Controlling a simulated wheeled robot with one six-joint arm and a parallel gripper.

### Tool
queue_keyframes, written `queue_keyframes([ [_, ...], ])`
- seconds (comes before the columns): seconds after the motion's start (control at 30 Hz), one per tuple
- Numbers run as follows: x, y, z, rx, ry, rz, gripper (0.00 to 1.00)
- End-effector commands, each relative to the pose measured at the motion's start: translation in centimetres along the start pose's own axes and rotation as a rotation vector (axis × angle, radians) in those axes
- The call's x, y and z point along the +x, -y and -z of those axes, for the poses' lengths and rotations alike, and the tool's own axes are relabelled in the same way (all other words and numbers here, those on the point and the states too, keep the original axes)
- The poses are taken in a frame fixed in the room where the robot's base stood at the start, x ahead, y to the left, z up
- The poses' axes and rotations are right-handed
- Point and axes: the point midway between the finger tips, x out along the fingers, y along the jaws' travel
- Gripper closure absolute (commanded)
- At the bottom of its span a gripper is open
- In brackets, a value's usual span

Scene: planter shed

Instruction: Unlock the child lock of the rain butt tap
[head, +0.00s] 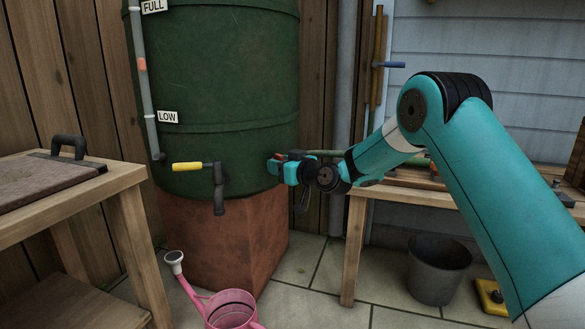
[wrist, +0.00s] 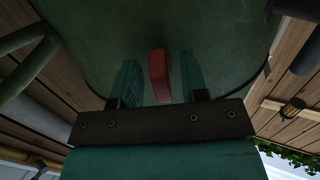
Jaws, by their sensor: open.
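The green rain butt (head: 230,80) stands on a brick-red plinth (head: 215,235). Its tap (head: 219,185) has a yellow lever (head: 187,167) pointing left. My gripper (head: 274,168) is at the right side of the butt, to the right of the tap. In the wrist view, an upright red block (wrist: 160,75), which looks like the child lock, shows between my two fingers (wrist: 160,85) against the green butt wall. The fingers are open, with a gap on each side of the block. In the head view, the gripper largely hides this spot. The tap is not visible in the wrist view.
A wooden bench (head: 131,177) with a black-handled board is at left. A pink watering can (head: 231,309) is on the paving in front of the plinth. Another bench (head: 357,225) and a dark bucket (head: 438,272) are at right, beneath my arm.

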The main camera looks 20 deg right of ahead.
Motion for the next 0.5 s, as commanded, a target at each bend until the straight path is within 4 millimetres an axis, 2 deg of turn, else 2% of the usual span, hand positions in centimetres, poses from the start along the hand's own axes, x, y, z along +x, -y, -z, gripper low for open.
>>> queue_keyframes([
  [0.17, -2.4, -0.2, 0.4, 0.002, 0.002, -0.004, 0.6],
  [0.5, -11.1, -0.3, 0.2, 0.006, 0.003, -0.007, 0.6],
])
